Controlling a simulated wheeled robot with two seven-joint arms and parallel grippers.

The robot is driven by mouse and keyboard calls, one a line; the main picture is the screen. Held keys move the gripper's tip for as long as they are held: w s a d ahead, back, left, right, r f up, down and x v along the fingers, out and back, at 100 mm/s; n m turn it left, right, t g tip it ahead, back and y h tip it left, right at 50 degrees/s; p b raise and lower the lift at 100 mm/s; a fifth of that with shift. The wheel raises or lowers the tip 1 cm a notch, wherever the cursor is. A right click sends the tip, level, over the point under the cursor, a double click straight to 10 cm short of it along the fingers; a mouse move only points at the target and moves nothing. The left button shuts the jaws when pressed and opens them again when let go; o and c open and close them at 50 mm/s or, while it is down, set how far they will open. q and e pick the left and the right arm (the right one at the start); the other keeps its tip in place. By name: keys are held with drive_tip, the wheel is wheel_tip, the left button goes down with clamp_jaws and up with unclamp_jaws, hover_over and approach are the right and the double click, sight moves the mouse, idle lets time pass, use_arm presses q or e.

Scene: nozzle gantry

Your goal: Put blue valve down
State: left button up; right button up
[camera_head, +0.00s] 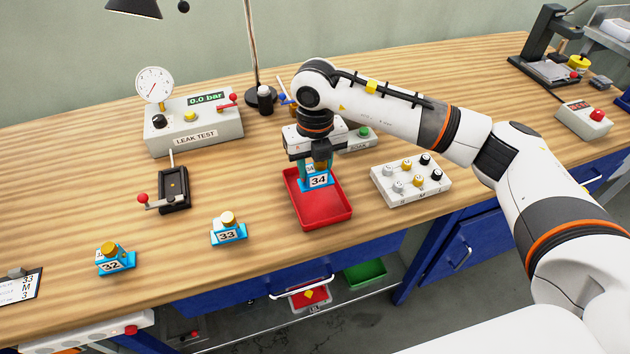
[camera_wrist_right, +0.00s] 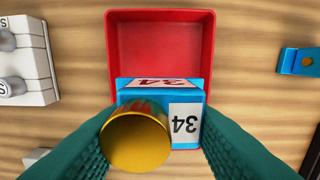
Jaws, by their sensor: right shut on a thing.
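The blue valve (camera_head: 318,181) carries white labels reading 34 and sits between the fingers of my right gripper (camera_head: 318,166). In the right wrist view the blue valve (camera_wrist_right: 160,97) shows with a round gold top (camera_wrist_right: 136,140), and my green fingertips close on it from both sides. The valve is over the red tray (camera_head: 325,222), at the tray's near end in the wrist view. I cannot tell whether it touches the tray floor. The rest of the tray (camera_wrist_right: 160,15) is empty. My left gripper is not in view.
Valves 33 (camera_head: 228,233) and 32 (camera_head: 114,262) stand on the table to the left. A white block with several knobs (camera_head: 411,180) is close to the tray's right. The leak test box (camera_head: 194,128) and black lever clamp (camera_head: 173,190) are further left. Bare wood surrounds the tray's front left.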

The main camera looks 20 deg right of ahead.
sight(315, 183)
wheel_tip(315, 183, down, 4)
drive_tip(key=shift+f+p, duration=0.25)
drive_tip(key=shift+p, duration=0.1)
drive_tip(key=shift+f, duration=0.1)
drive_tip(key=shift+f, duration=0.15)
drive_tip(key=o, duration=1.1)
